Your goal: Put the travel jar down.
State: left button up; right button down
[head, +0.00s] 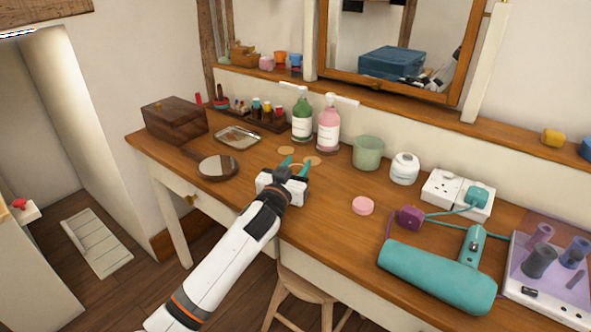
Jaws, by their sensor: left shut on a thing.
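My left gripper (294,165) reaches in over the front middle of the wooden dressing table (330,225). Its teal fingertips point away from me, towards the back of the table. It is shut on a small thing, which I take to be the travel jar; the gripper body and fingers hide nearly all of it. I cannot tell whether it touches the tabletop. Two flat tan discs (286,150) lie just beyond the fingertips. My right gripper is not in view.
Green (302,118) and pink (328,128) pump bottles, a green cup (368,152) and a white jar (404,168) stand behind.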

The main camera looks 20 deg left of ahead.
pick_arm(q)
jog(key=o, duration=1.1)
jog(key=shift+c, duration=0.2)
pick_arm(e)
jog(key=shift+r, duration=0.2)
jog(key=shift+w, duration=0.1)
pick_arm(q)
jog(key=s, duration=0.7)
jog(key=s+a, duration=0.1)
jog(key=s, duration=0.3)
jog(key=shift+s+f+p, duration=0.1)
jog(key=shift+f+p, duration=0.2)
jog(key=shift+p, duration=0.1)
jog(key=shift+s, duration=0.4)
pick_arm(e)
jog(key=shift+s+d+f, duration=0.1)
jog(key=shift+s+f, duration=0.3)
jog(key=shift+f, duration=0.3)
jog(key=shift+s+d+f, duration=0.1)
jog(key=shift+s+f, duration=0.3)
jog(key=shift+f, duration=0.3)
